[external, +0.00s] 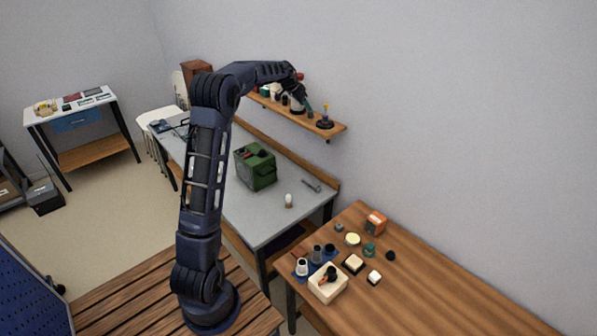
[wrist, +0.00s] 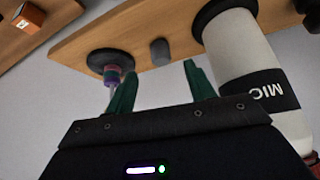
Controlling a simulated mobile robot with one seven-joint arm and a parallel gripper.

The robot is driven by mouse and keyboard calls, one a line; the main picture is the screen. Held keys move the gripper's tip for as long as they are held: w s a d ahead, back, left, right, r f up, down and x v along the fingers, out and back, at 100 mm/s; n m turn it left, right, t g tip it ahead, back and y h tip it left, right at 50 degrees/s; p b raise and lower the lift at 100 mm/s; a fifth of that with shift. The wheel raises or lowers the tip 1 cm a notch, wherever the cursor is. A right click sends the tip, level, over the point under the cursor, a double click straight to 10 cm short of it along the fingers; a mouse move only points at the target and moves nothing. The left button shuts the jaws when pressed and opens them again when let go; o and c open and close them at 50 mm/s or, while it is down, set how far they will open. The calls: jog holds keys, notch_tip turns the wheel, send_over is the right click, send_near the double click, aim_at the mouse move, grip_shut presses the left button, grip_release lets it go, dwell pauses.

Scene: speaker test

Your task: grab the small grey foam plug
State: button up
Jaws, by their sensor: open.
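The small grey foam plug (wrist: 160,52) appears as a short dark grey cylinder on the wooden wall shelf (wrist: 135,30) in the wrist view. My gripper (wrist: 157,78) is open, with its two green fingers apart and nothing between their tips. The plug lies ahead of the fingertips, roughly in line with the gap, and does not appear to be touched. In the external view my gripper (external: 308,104) reaches the wall shelf (external: 338,128); I cannot make out the plug there.
A white bottle marked MIC (wrist: 240,55) stands close to the right finger in the wrist view. A black round base with a purple and teal stem (wrist: 110,62) is near the left finger. Below the shelf are a grey bench (external: 262,222) and a wooden table (external: 440,290).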

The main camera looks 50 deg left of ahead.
aim_at(311, 112)
jog(key=shift+w+r+x, duration=0.1)
jog(key=shift+w+x, duration=0.05)
jog(key=shift+x, duration=1.6)
jog(key=shift+w+r+x, duration=0.1)
jog(key=shift+w+x, duration=0.1)
jog(key=shift+x, duration=1.55)
jog(key=c, duration=1)
